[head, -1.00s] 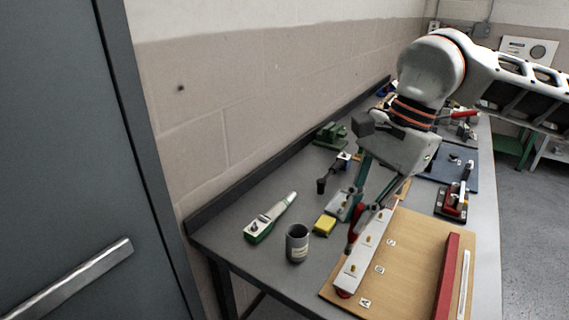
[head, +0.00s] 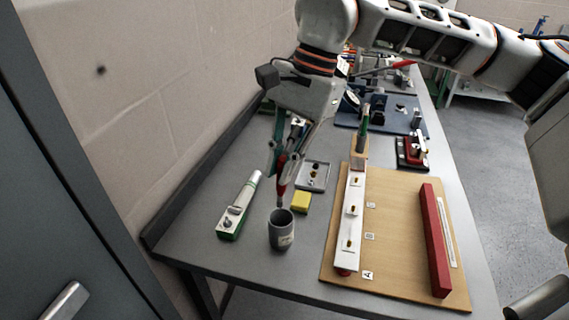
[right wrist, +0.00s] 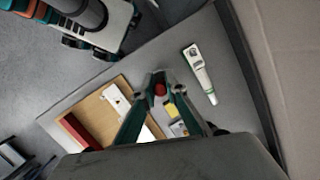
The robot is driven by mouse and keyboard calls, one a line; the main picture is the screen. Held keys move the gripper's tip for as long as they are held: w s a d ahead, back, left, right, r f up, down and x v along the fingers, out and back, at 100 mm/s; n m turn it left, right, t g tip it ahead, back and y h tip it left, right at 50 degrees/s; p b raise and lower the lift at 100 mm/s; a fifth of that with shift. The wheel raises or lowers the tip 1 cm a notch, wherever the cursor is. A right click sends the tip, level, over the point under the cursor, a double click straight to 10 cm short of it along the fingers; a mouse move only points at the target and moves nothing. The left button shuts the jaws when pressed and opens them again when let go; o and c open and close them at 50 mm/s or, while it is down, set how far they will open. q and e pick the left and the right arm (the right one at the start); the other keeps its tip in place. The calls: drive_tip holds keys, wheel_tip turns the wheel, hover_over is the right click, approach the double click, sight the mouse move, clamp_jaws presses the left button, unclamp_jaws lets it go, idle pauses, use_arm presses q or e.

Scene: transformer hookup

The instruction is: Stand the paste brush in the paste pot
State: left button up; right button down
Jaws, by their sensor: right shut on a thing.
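The paste pot (head: 281,236) is a grey cup with a pale label, upright near the front left of the bench. My right gripper (head: 284,172) is above it, shut on the paste brush (head: 282,187). The brush has a red handle and hangs roughly upright, its dark lower end at the pot's mouth. I cannot tell whether that end is inside the rim. In the right wrist view the brush's red end (right wrist: 159,89) shows between the fingertips (right wrist: 158,80), and the pot is hidden. My left gripper is out of view.
A green-and-white tool (head: 238,207) lies left of the pot. A yellow block (head: 301,202) and a grey tray (head: 313,175) are behind it. A wooden board (head: 395,245) with a white strip and red bar is on the right. Bare bench lies in front of the pot.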

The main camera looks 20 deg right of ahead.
sight(282, 198)
drive_tip(key=shift+s+d+f+b, duration=0.1)
drive_tip(key=shift+f+b, duration=0.4)
drive_tip(key=shift+f, duration=0.25)
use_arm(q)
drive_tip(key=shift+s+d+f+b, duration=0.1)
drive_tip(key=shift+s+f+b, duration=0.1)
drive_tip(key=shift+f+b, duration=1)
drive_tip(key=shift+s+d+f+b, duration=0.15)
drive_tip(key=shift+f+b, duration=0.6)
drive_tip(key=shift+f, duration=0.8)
use_arm(e)
drive_tip(key=shift+f, duration=3.25)
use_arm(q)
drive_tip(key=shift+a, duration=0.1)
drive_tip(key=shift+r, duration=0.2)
use_arm(e)
drive_tip(key=c, duration=2)
unclamp_jaws()
drive_tip(key=shift+o, duration=0.2)
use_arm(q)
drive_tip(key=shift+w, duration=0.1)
